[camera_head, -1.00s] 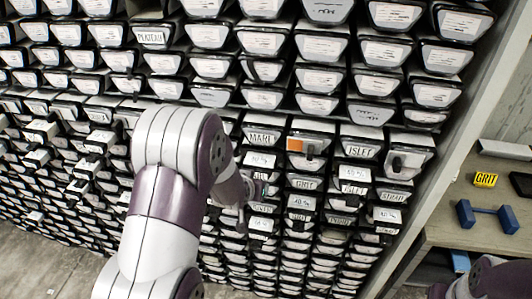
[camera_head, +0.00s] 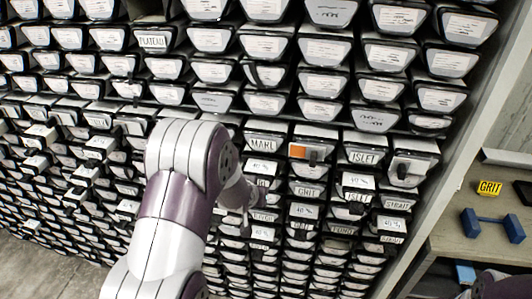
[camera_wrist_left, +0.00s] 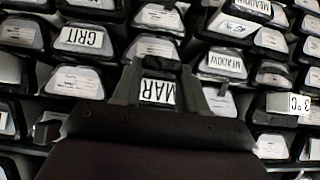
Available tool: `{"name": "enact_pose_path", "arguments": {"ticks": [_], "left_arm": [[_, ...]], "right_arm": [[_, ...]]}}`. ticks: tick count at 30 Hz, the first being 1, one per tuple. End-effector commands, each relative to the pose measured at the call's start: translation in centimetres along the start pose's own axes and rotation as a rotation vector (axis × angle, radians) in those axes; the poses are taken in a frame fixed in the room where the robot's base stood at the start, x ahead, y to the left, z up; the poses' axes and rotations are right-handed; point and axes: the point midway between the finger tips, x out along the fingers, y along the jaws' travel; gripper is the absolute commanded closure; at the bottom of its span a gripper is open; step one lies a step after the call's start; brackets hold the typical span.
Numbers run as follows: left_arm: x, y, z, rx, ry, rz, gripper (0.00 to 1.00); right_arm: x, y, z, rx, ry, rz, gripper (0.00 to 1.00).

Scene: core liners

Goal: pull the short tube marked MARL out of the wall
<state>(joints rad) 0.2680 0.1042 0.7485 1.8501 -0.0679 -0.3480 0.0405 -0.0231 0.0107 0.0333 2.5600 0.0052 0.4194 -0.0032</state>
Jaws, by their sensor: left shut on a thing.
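The left wrist view shows a dark tube end with a white label reading MAR (camera_wrist_left: 157,91), upside down, its last letter covered. My left gripper (camera_wrist_left: 160,72) is shut on this tube end, one finger on each side. In the head view my left arm covers most of the gripper (camera_head: 247,207), which is at the wall below a tube end labelled MARL (camera_head: 263,144). I cannot tell how far the held tube stands out of the wall. My right gripper is out of view.
The wall is packed with labelled tube ends. Neighbours in the wrist view include GRIT (camera_wrist_left: 84,39), MEADOW (camera_wrist_left: 226,63) and a protruding end (camera_wrist_left: 286,103) at right. A side shelf holds a yellow GRIT block (camera_head: 489,188) and a blue dumbbell-shaped thing (camera_head: 492,225).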

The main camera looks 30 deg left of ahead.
Motion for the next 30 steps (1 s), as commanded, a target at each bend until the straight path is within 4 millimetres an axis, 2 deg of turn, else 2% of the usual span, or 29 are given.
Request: {"name": "enact_pose_path", "arguments": {"ticks": [1,5,30], "left_arm": [[-0.1,0.0,-0.4,-0.001,0.010,-0.001,1.00],[-0.7,0.0,0.3,-0.001,0.008,-0.001,1.00],[-6.9,0.0,6.7,-0.001,0.002,-0.001,1.00]], "right_arm": [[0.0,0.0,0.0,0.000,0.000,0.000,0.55],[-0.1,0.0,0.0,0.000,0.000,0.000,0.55],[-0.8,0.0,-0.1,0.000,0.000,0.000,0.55]]}}
